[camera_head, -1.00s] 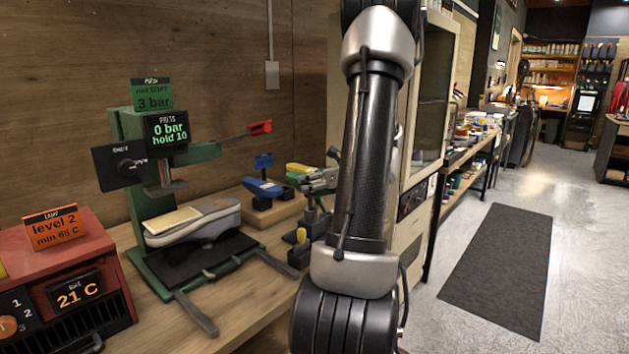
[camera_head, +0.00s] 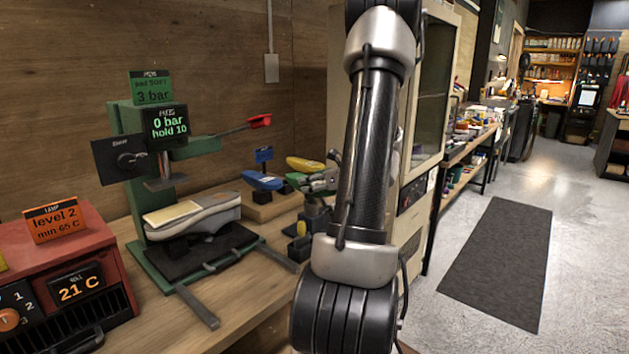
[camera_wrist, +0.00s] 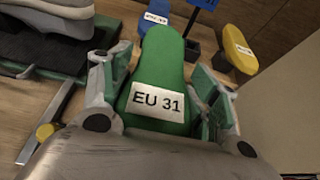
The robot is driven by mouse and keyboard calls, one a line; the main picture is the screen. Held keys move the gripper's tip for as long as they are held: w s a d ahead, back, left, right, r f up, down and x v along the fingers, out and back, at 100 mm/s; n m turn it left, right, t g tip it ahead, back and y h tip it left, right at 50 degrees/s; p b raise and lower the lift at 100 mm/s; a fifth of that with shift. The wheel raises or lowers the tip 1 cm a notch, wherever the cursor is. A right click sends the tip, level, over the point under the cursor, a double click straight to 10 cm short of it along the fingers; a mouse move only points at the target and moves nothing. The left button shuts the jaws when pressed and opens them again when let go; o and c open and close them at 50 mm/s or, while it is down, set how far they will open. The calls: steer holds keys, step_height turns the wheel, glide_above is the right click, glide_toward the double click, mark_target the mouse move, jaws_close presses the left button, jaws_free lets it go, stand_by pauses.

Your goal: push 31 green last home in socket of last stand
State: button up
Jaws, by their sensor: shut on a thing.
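The green last (camera_wrist: 158,65), with a white "EU 31" label, is between the two fingers of my gripper (camera_wrist: 162,88) in the wrist view. My gripper is shut on it. In the head view my gripper (camera_head: 320,183) is partly hidden behind my arm, and little of the green last can be made out. A blue last (camera_head: 262,181) and a yellow last (camera_head: 304,164) stand beyond it. Both also show in the wrist view, the blue one (camera_wrist: 154,20) above and the yellow one (camera_wrist: 238,48) at right. The socket under the green last is hidden, so its seating cannot be told.
A green press (camera_head: 150,195) holds a sneaker (camera_head: 195,214) at left, with a red-tipped lever (camera_head: 258,121) reaching right. A red heater box (camera_head: 62,280) stands at front left. A tall cabinet (camera_head: 418,150) stands right of my arm. Bare bench (camera_head: 245,312) shows in front.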

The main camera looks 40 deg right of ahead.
steer(key=shift+f, duration=0.8)
steer(key=o, duration=1.4)
steer(key=shift+f, duration=0.1)
steer(key=v, duration=1.2)
